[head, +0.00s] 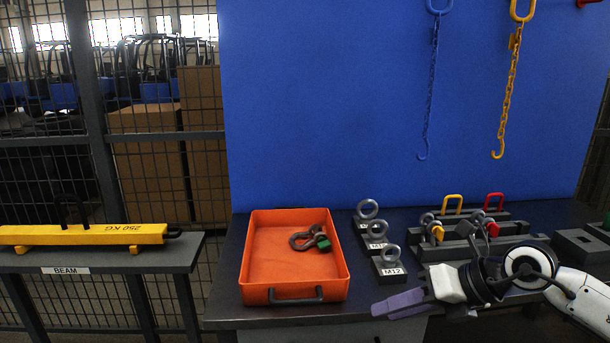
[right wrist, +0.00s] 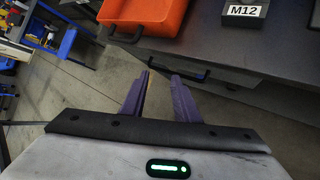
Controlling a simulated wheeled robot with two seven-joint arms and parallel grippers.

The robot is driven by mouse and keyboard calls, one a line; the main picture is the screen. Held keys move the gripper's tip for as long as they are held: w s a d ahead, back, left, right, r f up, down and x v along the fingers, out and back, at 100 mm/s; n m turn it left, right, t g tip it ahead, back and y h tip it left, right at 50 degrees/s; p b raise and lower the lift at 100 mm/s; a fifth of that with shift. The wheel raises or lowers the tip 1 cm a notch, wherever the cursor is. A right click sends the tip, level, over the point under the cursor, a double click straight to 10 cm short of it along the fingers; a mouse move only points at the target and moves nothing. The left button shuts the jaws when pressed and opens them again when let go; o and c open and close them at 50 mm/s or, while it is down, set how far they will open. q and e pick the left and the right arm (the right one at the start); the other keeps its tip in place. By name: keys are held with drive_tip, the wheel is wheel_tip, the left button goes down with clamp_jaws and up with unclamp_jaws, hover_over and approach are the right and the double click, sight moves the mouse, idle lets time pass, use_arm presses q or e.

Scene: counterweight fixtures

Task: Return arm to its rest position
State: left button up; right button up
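My right arm (head: 585,300) comes in from the lower right of the head view. My right gripper (head: 385,305) has purple fingers pointing left, in front of the dark table's front edge. In the right wrist view, the gripper (right wrist: 160,76) has its fingers apart with nothing between them, and floor and the table's side show beyond. My left arm and gripper are not in view.
An orange tray (head: 342,284) holding a shackle (head: 308,240) with a green part stands on the dark table (head: 222,306). Eyebolts on blocks (head: 391,270) and a rack with padlocks (head: 470,228) stand right of it. A yellow beam (head: 95,235) lies on a left stand.

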drive_tip(key=s+a+m+t+y, duration=0.1)
drive_tip(key=s+a+m+y, duration=0.25)
drive_tip(key=a, duration=0.35)
drive_tip(key=s+a+m+t+y, duration=0.2)
drive_tip(key=s+a+m+y, duration=0.1)
drive_tip(key=a+m+y, duration=0.3)
drive_tip(key=s+d+f+m+t+h, duration=0.3)
drive_tip(key=d+f+m+h, duration=0.25)
drive_tip(key=f+m, duration=0.4)
drive_tip(key=s+d+f+m+t+h, duration=0.25)
drive_tip(key=d+f+m+h, duration=0.35)
drive_tip(key=f+m, duration=0.4)
drive_tip(key=s+d+f+m+g+h, duration=0.2)
drive_tip(key=s+f+m+g, duration=0.3)
drive_tip(key=s+f, duration=0.7)
drive_tip(key=s+m+h, duration=0.1)
drive_tip(key=s+m, duration=0.1)
drive_tip(key=s, duration=0.1)
drive_tip(key=shift+s+d+f+h, duration=0.15)
drive_tip(key=shift+s+f+h, duration=0.05)
drive_tip(key=shift+s+h, duration=0.1)
